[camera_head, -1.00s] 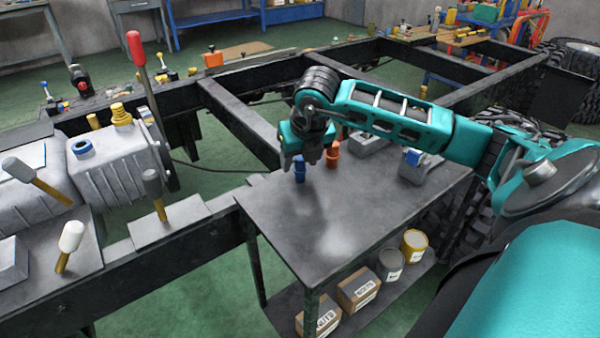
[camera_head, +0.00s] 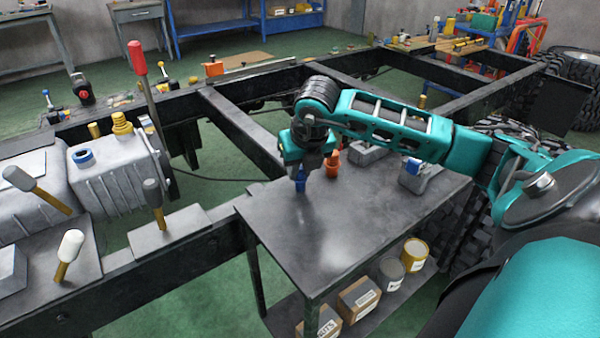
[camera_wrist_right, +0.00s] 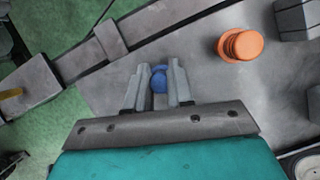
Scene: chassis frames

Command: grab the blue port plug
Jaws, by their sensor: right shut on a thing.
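The blue port plug (camera_head: 300,181) stands upright at the far left part of the dark table (camera_head: 335,225). It also shows in the right wrist view (camera_wrist_right: 159,78), between the two fingers. My right gripper (camera_head: 300,168) reaches down over the plug from above and is shut on it; the fingers also show in the right wrist view (camera_wrist_right: 158,88). The gripper hides the plug's top in the head view. My left gripper is not in view.
An orange plug (camera_head: 332,164) stands close to the right of the blue plug. Grey blocks (camera_head: 368,152) lie further back on the table. A blue-and-grey part (camera_head: 414,174) sits at the right. The table's front half is clear.

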